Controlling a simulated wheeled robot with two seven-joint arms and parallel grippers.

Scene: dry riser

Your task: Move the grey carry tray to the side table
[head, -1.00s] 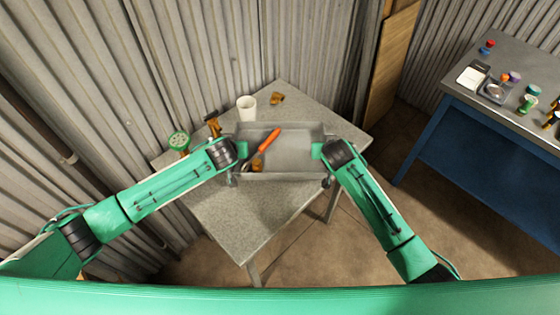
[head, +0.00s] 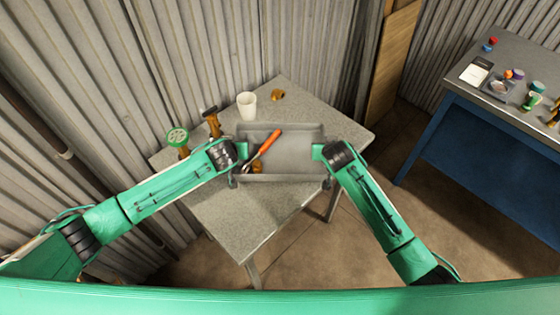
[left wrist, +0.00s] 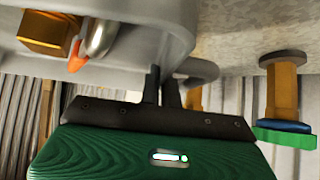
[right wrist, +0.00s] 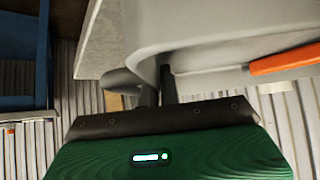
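The grey carry tray (head: 300,150) is level over the near part of the speckled work table (head: 235,215). I cannot tell whether its bottom touches the table. It holds an orange-handled tool (head: 268,143) with a metal head and a small brass piece (head: 257,167). My left gripper (head: 234,168) is at the tray's left end; in the left wrist view its fingers (left wrist: 162,88) close around the handle (left wrist: 203,70). My right gripper (head: 325,168) is at the right end; in the right wrist view its fingers (right wrist: 158,88) close around the other handle (right wrist: 122,80).
Corrugated walls stand close behind.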

